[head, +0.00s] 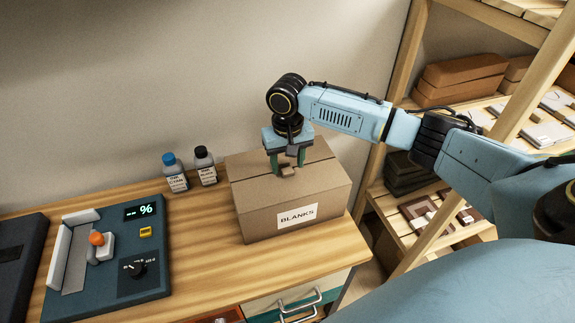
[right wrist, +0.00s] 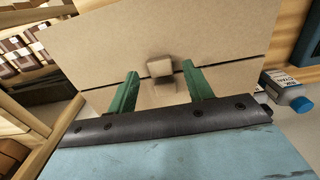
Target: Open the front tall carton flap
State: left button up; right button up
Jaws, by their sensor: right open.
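The brown cardboard carton (head: 262,199), labelled BLANKS on its front, stands on the right end of the wooden bench. Its top looks closed, with a seam running across between the front and back flaps. A small brown tab (head: 288,172) stands up on the front flap by the seam. My right gripper (head: 287,164) points down over the top, open, with its green fingers on either side of the tab. In the right wrist view the tab (right wrist: 160,67) lies between and slightly beyond the fingertips, with no visible contact. My left gripper is out of view.
Two bottles, one blue-capped (head: 175,172) and one black-capped (head: 205,166), stand left of the carton. A teal press console (head: 105,260) is further left. Wooden shelving (head: 455,110) stands on the right. A drawer with a metal handle (head: 299,302) is below the bench top.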

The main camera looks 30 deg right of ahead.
jog(key=shift+f, duration=0.8)
grip_shut()
